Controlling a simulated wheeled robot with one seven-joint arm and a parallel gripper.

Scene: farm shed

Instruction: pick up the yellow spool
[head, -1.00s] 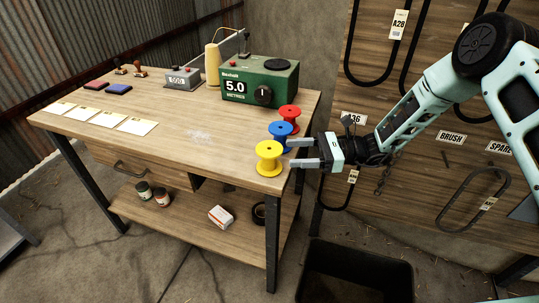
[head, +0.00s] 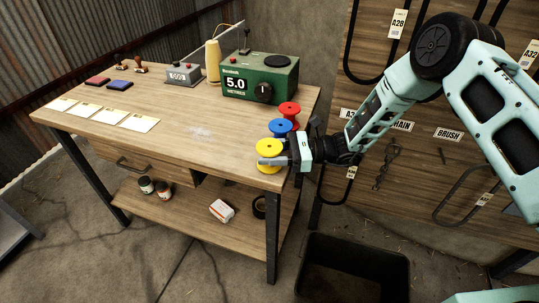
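The yellow spool (head: 268,146) stands upright near the right front corner of the wooden workbench (head: 180,128). My gripper (head: 273,158) reaches in from the right at the spool's height. One grey finger lies across the near side of the spool, between its flanges. The other finger is mostly hidden behind the spool, so I cannot tell whether they press on it. The blue spool (head: 281,127) stands just behind the yellow one. The red spool (head: 289,109) stands behind the blue one.
A green meter box (head: 260,80) reading 5.0 stands behind the spools. A yellow cone of thread (head: 213,62) and a grey counter (head: 184,76) are left of it. White cards (head: 139,123) lie at left. A dark bin (head: 355,270) stands on the floor right of the bench.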

